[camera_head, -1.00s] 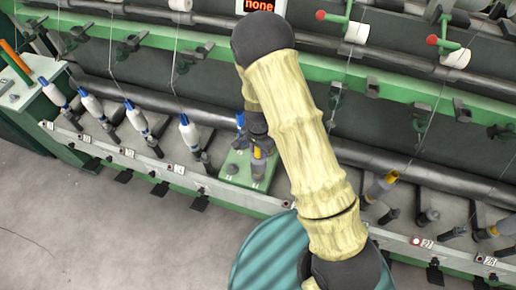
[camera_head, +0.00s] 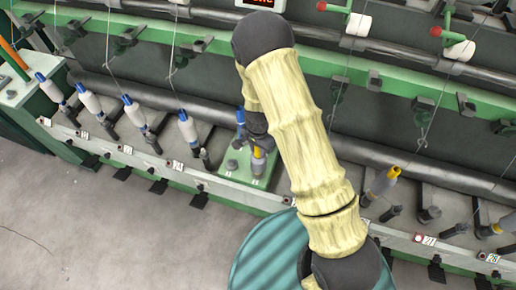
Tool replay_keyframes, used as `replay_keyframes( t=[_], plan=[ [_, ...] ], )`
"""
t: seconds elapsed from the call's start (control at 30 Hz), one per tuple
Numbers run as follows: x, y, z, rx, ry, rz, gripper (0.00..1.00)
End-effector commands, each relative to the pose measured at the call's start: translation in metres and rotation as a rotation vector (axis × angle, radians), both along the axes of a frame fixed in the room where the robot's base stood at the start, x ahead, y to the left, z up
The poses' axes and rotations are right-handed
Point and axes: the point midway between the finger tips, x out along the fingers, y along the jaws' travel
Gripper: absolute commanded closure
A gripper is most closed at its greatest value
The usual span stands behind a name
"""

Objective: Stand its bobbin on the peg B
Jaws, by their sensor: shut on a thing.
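My arm crosses the middle of the view and hides most of my gripper (camera_head: 257,132), whose fingers show only in part. It points down over a small green plate (camera_head: 232,178) on the machine's front rail. A small yellow and grey-white bobbin (camera_head: 258,160) shows right under the fingers, and my gripper is shut on it. Whether its lower end touches the plate or a peg cannot be told. A blue-topped piece (camera_head: 240,117) stands close left of the gripper. A dark peg (camera_head: 232,164) sits on the plate. No letter B can be read.
White bobbins with blue tips (camera_head: 187,128) stand in a row at left. A green rail (camera_head: 400,88) with threads runs behind. A teal ribbed drum (camera_head: 262,252) is below.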

Motion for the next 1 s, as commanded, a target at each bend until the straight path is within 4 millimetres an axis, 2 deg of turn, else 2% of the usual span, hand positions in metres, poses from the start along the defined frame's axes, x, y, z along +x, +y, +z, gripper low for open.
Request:
replay_keyframes(
  t=[0.67, 0.7, 0.8, 1.0],
  plan=[
    [-0.0018, -0.0001, -0.0060, 0.000, 0.000, 0.000, 1.00],
    [-0.0018, -0.0002, -0.0060, 0.000, 0.000, 0.000, 0.68],
    [-0.0018, -0.0002, -0.0061, 0.000, 0.000, 0.000, 0.48],
    [-0.0018, -0.0002, -0.0060, 0.000, 0.000, 0.000, 0.46]
  ],
)
